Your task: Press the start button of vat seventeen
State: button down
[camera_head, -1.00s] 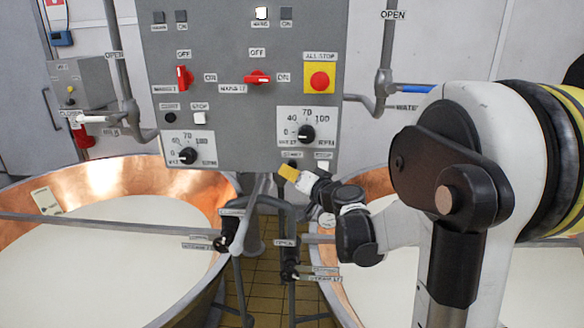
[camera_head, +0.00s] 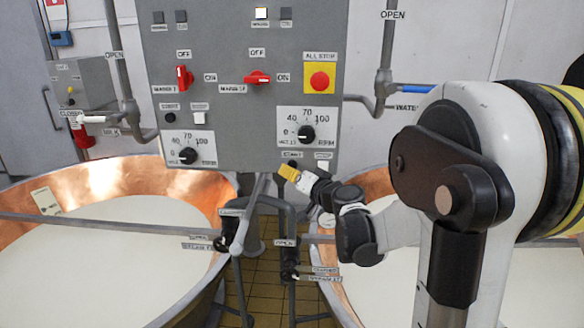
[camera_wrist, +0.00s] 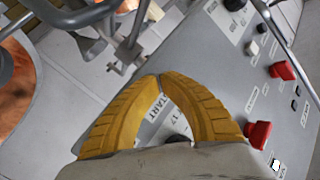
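The grey control panel (camera_head: 225,115) faces me with two columns of controls. The right column has a red switch (camera_head: 257,78), a dial (camera_head: 306,134), a START label (camera_head: 291,154) and a pale stop button (camera_head: 323,165). The wrist view shows the START label (camera_wrist: 150,106) and a "17" mark beside a dark knob (camera_wrist: 178,140), partly behind the fingers. My gripper (camera_head: 288,172) has its yellow fingertips just below that START label, at the panel's lower edge. Its fingertips (camera_wrist: 160,77) meet, with nothing between them. They cover most of the start button; I cannot tell whether they touch it.
A yellow plate with a red all-stop button (camera_head: 319,81) sits upper right on the panel. Copper vats of white liquid stand left (camera_head: 100,245) and right (camera_head: 375,290). Pipes and valve handles (camera_head: 285,240) stand below the panel, near my gripper.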

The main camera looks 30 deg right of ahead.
jog(key=shift+w, duration=0.1)
jog(key=shift+w+d, duration=0.25)
jog(key=shift+w+d, duration=0.25)
jog(key=shift+w, duration=0.15)
dwell(0.8)
jog(key=shift+s, duration=0.1)
jog(key=shift+s+a+b, duration=0.3)
jog(key=shift+s+a, duration=0.2)
jog(key=shift+s, duration=0.15)
jog(key=shift+s+a, duration=0.7)
jog(key=shift+s, duration=0.35)
jog(key=shift+s+a, duration=0.7)
jog(key=shift+s, duration=0.3)
